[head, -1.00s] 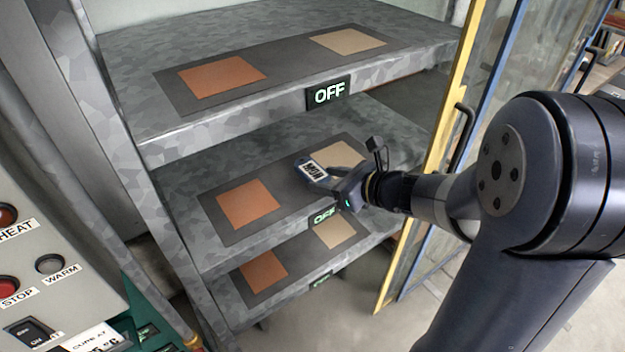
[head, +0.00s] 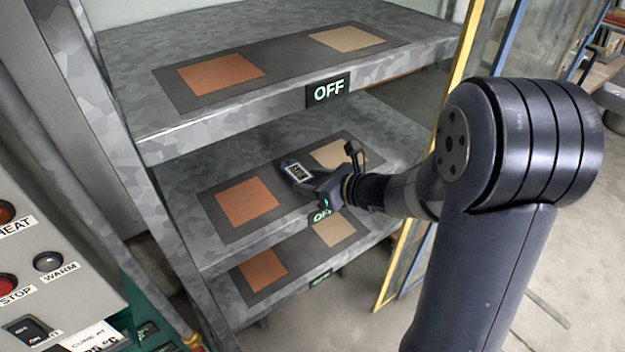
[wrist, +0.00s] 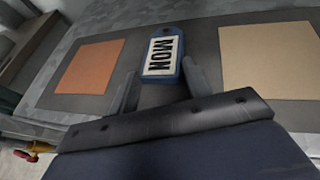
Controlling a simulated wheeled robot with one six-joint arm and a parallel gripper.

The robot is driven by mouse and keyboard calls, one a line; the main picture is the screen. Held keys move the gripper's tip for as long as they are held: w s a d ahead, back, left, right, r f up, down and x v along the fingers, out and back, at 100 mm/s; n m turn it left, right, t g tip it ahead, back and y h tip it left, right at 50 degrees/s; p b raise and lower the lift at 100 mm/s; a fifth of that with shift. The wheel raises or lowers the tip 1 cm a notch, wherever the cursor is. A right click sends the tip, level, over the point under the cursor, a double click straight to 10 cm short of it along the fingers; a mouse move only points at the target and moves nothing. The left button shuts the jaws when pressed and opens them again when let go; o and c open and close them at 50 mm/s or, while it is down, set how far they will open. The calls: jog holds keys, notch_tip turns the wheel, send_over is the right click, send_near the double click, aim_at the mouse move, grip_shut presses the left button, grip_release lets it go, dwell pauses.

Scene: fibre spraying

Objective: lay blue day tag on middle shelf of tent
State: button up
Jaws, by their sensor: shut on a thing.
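The blue day tag (wrist: 163,55) has a white label reading MON; it also shows in the head view (head: 296,171). My gripper (wrist: 160,85) is shut on the tag's near end, and the tag points away from me. In the head view my gripper (head: 312,183) is inside the tent at the middle shelf (head: 205,165). The tag is over the dark mat between the orange square (head: 248,202) and the beige square (head: 330,155). I cannot tell whether the tag touches the mat.
A lower shelf (head: 225,295) lies beneath. The yellow-edged door (head: 455,75) stands open at right. A control panel (head: 50,270) is at left.

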jog(key=o, duration=1)
jog(key=shift+c, duration=0.2)
jog(key=shift+d+r+p, duration=0.1)
jog(key=shift+r+p, duration=0.1)
jog(key=shift+p, duration=0.1)
jog(key=v, duration=1.1)
jog(key=shift+s+d+p, duration=0.25)
jog(key=shift+p, duration=0.05)
jog(key=shift+r, duration=0.1)
